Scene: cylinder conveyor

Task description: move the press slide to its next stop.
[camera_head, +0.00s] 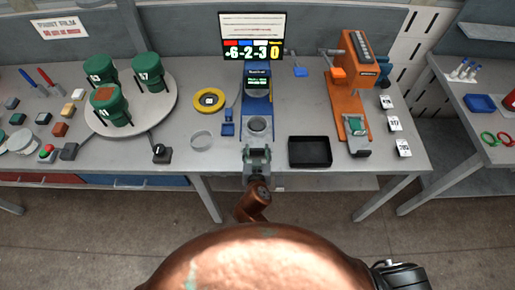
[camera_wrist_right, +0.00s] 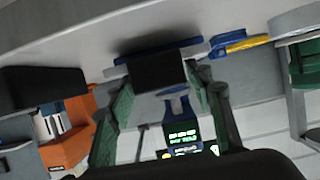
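Which part is the press slide is not clear. My right gripper (camera_head: 257,154) is just in front of this station, near the table's front edge. In the right wrist view its two green-padded fingers stand apart, with a dark block (camera_wrist_right: 158,72) between or just beyond their tips. Whether the pads press on the block cannot be made out. My left gripper is not in view.
A yellow-ringed roll (camera_head: 209,100) and a round turntable (camera_head: 160,112) with green containers are at left. White cards lie at right.

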